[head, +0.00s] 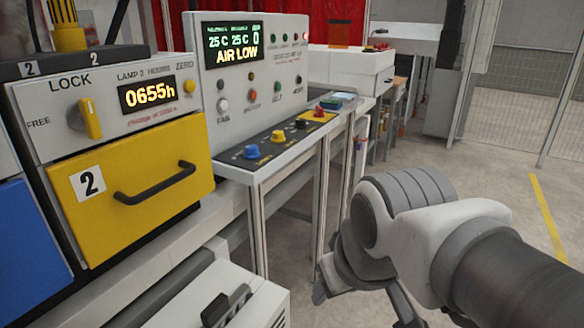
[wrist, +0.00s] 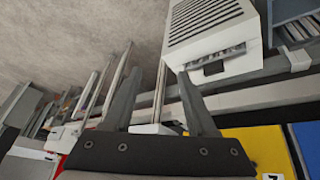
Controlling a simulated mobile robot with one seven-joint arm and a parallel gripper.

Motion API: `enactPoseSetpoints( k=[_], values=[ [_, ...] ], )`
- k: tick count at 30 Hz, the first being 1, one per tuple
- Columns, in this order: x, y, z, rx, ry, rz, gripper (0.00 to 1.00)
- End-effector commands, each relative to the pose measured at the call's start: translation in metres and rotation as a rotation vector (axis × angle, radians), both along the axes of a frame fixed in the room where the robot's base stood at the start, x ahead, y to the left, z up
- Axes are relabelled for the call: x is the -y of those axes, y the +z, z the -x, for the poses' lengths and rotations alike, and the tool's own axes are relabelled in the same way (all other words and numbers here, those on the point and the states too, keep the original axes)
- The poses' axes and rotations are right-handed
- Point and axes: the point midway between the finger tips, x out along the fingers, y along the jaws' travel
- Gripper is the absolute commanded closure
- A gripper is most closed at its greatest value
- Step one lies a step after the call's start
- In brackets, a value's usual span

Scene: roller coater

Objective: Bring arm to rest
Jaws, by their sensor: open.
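My arm reaches in from the right of the head view, over the floor and to the right of the machine bench. The yellow drawer (head: 130,195), marked 2, is to the left in the head view and looks closed. It also shows at the bottom right of the wrist view (wrist: 257,147).
A control panel (head: 288,72) reads AIR LOW, above a ledge with coloured knobs (head: 262,148). A lamp unit reads 0655h beside a yellow lock knob (head: 90,121). A white box (head: 215,290) stands low in front. Open floor (head: 480,170) lies to the right.

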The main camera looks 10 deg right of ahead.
Motion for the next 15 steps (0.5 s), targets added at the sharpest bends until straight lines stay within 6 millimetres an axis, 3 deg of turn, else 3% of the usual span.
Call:
enactPoseSetpoints(
  k=[6, 15],
  values=[
    [0.0064, -0.0026, 0.0135, 0.032, -0.133, -0.076, 0.43],
    [0.0065, -0.0024, 0.0138, 0.032, -0.139, -0.08, 0.43]
  ],
)
